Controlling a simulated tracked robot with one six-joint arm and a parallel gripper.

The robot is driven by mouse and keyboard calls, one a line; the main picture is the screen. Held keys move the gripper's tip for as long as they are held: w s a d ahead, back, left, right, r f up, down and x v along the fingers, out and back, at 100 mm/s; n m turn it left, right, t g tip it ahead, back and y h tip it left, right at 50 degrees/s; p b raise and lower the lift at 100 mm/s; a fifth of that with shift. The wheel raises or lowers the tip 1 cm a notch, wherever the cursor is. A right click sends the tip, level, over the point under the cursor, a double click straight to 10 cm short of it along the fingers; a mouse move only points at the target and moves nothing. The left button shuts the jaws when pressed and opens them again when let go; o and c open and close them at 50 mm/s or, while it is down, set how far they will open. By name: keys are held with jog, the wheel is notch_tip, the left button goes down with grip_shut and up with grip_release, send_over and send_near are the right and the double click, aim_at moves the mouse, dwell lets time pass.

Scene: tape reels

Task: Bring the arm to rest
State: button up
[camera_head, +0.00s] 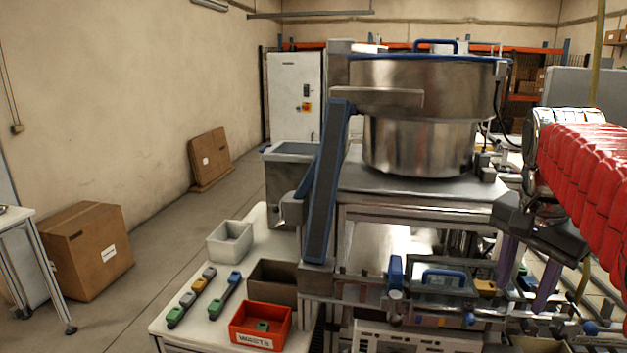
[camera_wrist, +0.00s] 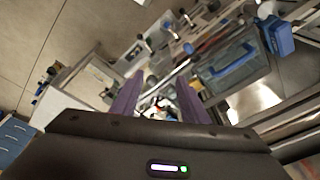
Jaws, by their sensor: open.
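My gripper (camera_head: 520,292) is at the right of the head view, below the red-covered part of my arm. Its two purple fingers point down and are spread apart, in front of the metal machine frame. In the wrist view the fingers (camera_wrist: 160,86) stand apart with nothing clearly held between them. The small parts behind them are too blurred to name. My arm reaches in from the right edge of the head view, and part of it is out of frame.
A steel bowl feeder (camera_head: 420,140) stands on a metal frame. A blue-handled clear cover (camera_head: 443,279) lies left of my gripper. A white table (camera_head: 190,322) holds a grey bin (camera_head: 229,246), a brown bin (camera_head: 262,288), and a red waste bin (camera_head: 255,341). The floor at left is partly clear.

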jog(key=s+a+f+n+t+y, duration=0.1)
jog(key=s+a+f+n, duration=0.3)
jog(key=a, duration=0.6)
jog(key=s+a+f+n+t, duration=0.3)
jog(key=s+a+f+n, duration=0.1)
jog(key=a+f+n, duration=0.5)
jog(key=shift+a+f+y, duration=0.4)
jog(key=shift+a+f, duration=0.15)
jog(key=shift+a, duration=0.7)
